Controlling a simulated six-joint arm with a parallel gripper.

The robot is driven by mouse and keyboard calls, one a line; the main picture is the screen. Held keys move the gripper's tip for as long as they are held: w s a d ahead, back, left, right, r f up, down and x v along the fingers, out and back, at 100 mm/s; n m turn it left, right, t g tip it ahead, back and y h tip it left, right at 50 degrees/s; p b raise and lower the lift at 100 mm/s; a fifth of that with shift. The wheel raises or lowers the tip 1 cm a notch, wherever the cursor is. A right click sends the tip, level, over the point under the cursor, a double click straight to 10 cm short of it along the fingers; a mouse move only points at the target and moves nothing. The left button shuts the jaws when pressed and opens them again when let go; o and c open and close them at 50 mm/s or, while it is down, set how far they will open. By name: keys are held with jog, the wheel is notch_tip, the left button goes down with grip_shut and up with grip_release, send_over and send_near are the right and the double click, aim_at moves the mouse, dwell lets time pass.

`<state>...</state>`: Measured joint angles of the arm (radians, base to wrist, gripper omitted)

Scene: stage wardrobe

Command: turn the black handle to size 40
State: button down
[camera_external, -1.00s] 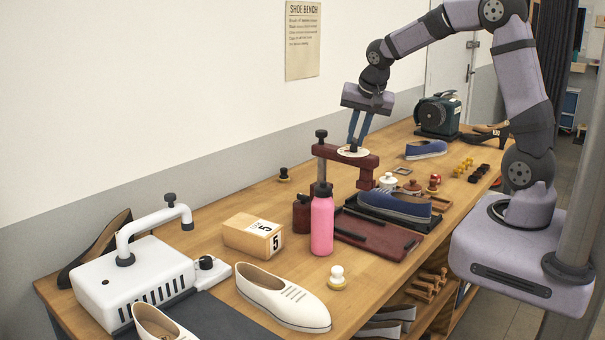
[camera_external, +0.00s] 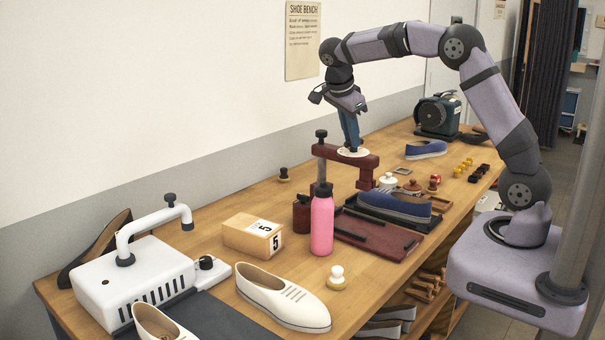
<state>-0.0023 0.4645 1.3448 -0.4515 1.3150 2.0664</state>
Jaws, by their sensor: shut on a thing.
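A dark red press frame (camera_external: 326,152) stands on the bench, with a round pale dial (camera_external: 353,153) on top of its arm. My gripper (camera_external: 353,147) points down over this dial, its blue fingers shut on the black handle at the dial's centre. The handle is mostly hidden between the fingertips. The size marks on the dial are too small to read, so I cannot tell where the handle points.
A pink bottle (camera_external: 322,224) and a dark red bottle (camera_external: 301,213) stand just in front of the press. A wooden box (camera_external: 252,236), a white machine (camera_external: 140,285) and a cream shoe (camera_external: 282,297) lie nearer. A green machine (camera_external: 437,115) stands at the back.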

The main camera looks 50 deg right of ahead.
jog(key=m+g+p, duration=0.1)
jog(key=m, duration=0.1)
jog(key=m+p, duration=0.1)
jog(key=shift+w+r+m+g+p, duration=0.2)
jog(key=shift+w+m+g+p, duration=0.1)
jog(key=shift+w+m+g, duration=0.1)
jog(key=m+p, duration=0.1)
jog(key=p, duration=0.1)
jog(key=m+g+p, duration=0.1)
jog(key=m+p, duration=0.1)
jog(key=shift+w+d+r+m+y, duration=0.1)
jog(key=shift+d+m+y, duration=0.05)
jog(key=shift+m+y, duration=0.2)
jog(key=m+p, duration=0.1)
jog(key=m+g+p, duration=0.1)
jog(key=p, duration=0.1)
jog(key=shift+w+d+m+y, duration=0.1)
jog(key=shift+w+m+y, duration=0.05)
jog(key=shift+m+y, duration=0.15)
jog(key=shift+w+d+f+m+g+y+p, duration=0.15)
jog(key=shift+m+g+y+p, duration=0.2)
jog(key=shift+m+p, duration=0.35)
jog(key=shift+s+d+f+m+g+y+p, duration=0.1)
jog(key=shift+m+g+y+p, duration=0.3)
jog(key=shift+m, duration=0.45)
jog(key=c, duration=1.7)
grip_release()
jog(key=shift+c, duration=0.2)
jog(key=shift+a+f, duration=0.1)
